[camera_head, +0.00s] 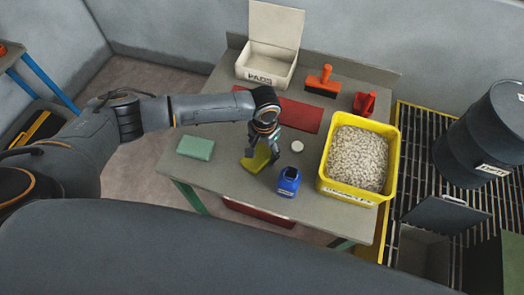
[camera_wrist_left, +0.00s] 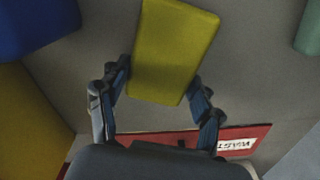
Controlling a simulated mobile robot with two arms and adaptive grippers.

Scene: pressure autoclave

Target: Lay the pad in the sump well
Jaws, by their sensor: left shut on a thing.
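A yellow pad (camera_head: 256,160) is in the grip of my left gripper (camera_head: 263,143), over the near middle of the grey table; I cannot tell whether it touches the table top. In the left wrist view the yellow pad (camera_wrist_left: 174,48) is between the two fingers of my left gripper (camera_wrist_left: 162,82). What looks like the sump well (camera_head: 421,252) is a square opening in the floor grating at the lower right, with a dark raised lid (camera_head: 447,214) at its back edge. My right gripper is not in view.
A green pad (camera_head: 196,147) lies left. A PADS box (camera_head: 268,62) stands behind. A dark drum (camera_head: 484,133) stands on the grating (camera_head: 418,123).

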